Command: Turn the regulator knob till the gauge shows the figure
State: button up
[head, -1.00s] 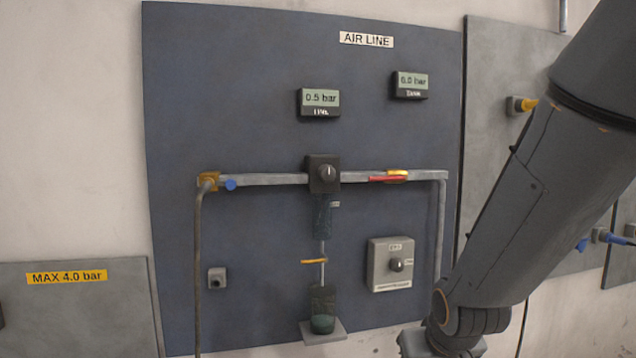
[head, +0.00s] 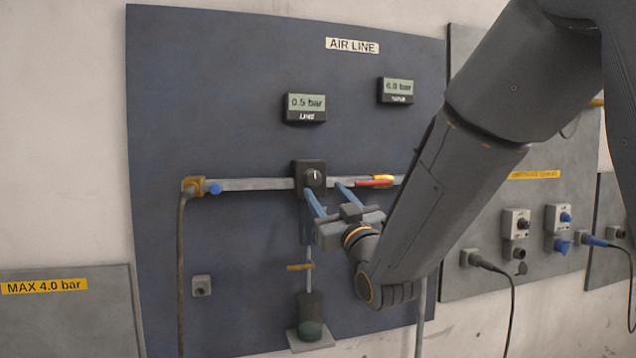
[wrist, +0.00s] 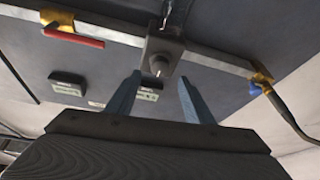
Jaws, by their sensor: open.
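The regulator knob (head: 313,178) is a small grey dial with a light pointer mark, on a dark square body on the pipe. In the wrist view the knob (wrist: 159,65) shows ahead of my gripper, between the lines of the two fingers. The line gauge (head: 305,107) reads 0.5 bar. The tank gauge (head: 397,91) is above right; its figure is blurred, perhaps 6.0 or 6.5 bar. My gripper (head: 327,200) is open and empty, its blue fingers just below and right of the knob. In the wrist view the open fingers (wrist: 153,98) appear apart from the knob.
A red-handled valve (head: 374,183) sits on the pipe to the right, near my fingers. A hose (head: 181,270) drops at left. Sockets and cables are on the right panel.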

aim_at(315, 180)
jog(key=p+x, duration=0.2)
jog(key=x, duration=0.3)
jog(key=shift+w+a+r, duration=0.1)
jog(key=shift+w+a, duration=0.05)
jog(key=shift+w, duration=0.15)
jog(key=shift+c, duration=0.5)
jog(key=c, duration=0.9)
jog(key=shift+c, duration=0.2)
jog(key=shift+m+b, duration=0.5)
